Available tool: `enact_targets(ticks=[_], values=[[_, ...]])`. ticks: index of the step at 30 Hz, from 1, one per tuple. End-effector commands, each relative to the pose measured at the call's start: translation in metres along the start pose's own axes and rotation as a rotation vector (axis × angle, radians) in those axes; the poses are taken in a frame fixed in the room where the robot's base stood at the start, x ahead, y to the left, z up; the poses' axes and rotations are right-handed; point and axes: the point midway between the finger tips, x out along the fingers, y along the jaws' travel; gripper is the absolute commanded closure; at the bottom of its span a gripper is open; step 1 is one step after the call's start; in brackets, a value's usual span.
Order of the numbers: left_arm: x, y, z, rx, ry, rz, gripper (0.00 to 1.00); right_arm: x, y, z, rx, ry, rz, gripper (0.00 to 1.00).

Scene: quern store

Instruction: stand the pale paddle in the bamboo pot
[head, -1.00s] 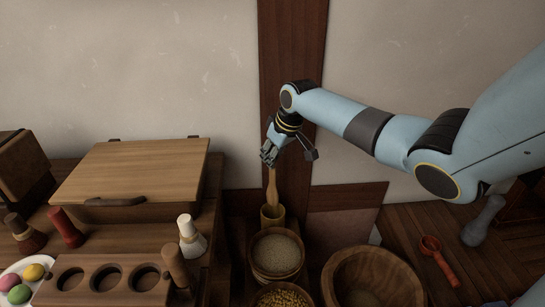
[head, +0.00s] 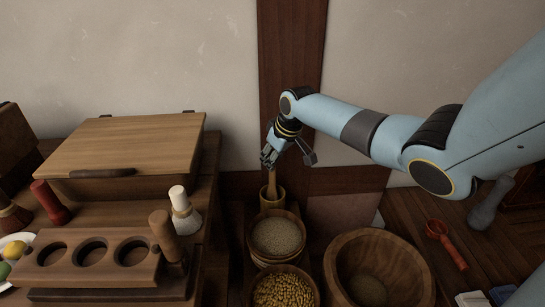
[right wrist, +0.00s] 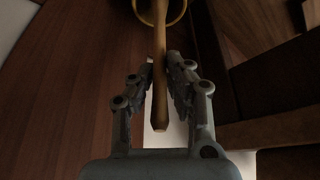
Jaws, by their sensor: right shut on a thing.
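My right gripper (head: 269,160) is shut on the pale paddle (head: 271,181), which hangs roughly upright below the fingers. The bamboo pot (head: 272,200) stands directly under it, and the paddle's lower end appears to be inside the pot's mouth. In the right wrist view the paddle (right wrist: 160,90) runs between the two fingers, its handle end towards the palm. Its far end reaches within the yellowish pot rim (right wrist: 182,12), mostly out of frame. Whether the paddle touches the pot's bottom is hidden. My left gripper is not in view.
Close in front of the pot are a bowl of pale grain (head: 277,236) and a bowl of yellow grain (head: 283,291). A large wooden bowl (head: 378,245) stands right of them. A bench with a wooden block with round wells (head: 62,275) is at left. The wall is behind.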

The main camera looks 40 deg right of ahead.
Motion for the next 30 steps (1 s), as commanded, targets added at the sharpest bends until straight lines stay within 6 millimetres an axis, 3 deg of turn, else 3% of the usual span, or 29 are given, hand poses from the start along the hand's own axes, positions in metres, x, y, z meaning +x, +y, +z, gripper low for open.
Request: enact_targets(ticks=[11,12,18,26,30], values=[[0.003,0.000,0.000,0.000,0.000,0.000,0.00,0.004,0.000,0.001,0.000,0.002,0.000,1.00],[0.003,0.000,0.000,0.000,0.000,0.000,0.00,0.004,0.000,0.001,0.000,0.002,0.000,0.83],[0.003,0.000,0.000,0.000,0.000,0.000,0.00,0.004,0.000,0.001,0.000,0.001,0.000,0.60],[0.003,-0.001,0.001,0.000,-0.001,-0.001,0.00,0.004,0.000,0.002,0.000,0.001,0.000,0.60],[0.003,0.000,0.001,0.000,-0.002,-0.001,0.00,-0.007,0.001,0.001,-0.001,0.004,0.002,0.60]])
